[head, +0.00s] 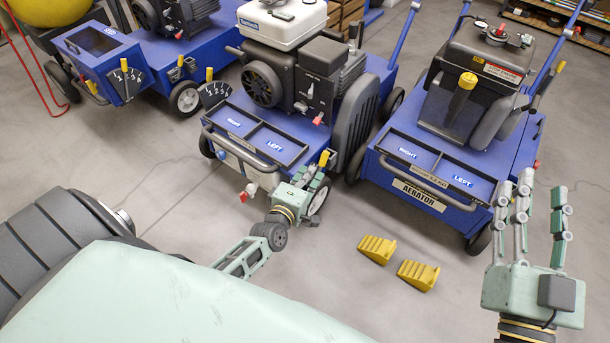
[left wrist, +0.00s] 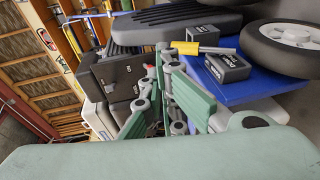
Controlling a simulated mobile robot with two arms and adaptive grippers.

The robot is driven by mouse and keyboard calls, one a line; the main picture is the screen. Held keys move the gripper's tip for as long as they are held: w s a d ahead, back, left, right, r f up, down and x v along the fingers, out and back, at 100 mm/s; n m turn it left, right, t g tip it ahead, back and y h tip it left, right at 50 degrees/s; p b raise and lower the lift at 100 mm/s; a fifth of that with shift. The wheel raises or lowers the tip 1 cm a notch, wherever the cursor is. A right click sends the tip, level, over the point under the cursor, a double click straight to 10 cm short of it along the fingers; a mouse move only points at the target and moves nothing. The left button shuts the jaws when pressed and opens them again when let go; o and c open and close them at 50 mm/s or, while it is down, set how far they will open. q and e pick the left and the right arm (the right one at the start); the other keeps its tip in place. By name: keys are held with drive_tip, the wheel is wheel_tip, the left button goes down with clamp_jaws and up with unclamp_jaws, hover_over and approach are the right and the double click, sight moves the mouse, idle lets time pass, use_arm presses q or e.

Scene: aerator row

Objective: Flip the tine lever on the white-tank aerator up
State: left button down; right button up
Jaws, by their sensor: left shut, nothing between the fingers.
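The white-tank aerator (head: 287,50) stands in the middle of the head view, blue with a white tank on its engine. A yellow-handled lever (head: 324,158) is at its front right corner. In the left wrist view this lever (left wrist: 195,48) lies beside black blocks with white lettering, one apparently reading DOWN. My left gripper (head: 312,178) is shut and empty, just below and beside the lever in the head view. Its green fingers (left wrist: 170,95) show close to the lever in the wrist view; contact cannot be told. My right gripper (head: 530,205) is open and empty at the right.
Another blue aerator (head: 425,190) with a black tank stands at the right, and a third (head: 130,60) at the upper left. Two yellow wedges (head: 377,248) (head: 418,274) lie on the floor between my arms. A second yellow lever (head: 209,75) stands at a numbered dial.

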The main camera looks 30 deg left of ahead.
use_arm(q)
drive_tip(key=shift+s+d+r+p, duration=0.15)
drive_tip(key=shift+s+r+p, duration=0.25)
drive_tip(key=shift+s, duration=0.4)
drive_tip(key=shift+s+d+r+p, duration=0.1)
drive_tip(key=shift+s+r+p, duration=0.15)
drive_tip(key=shift+s+r, duration=0.4)
use_arm(e)
wheel_tip(320, 180, down, 8)
drive_tip(key=d+g+h, duration=0.1)
drive_tip(key=g, duration=0.3)
drive_tip(key=shift+w, duration=0.15)
use_arm(q)
drive_tip(key=shift+s+f, duration=0.15)
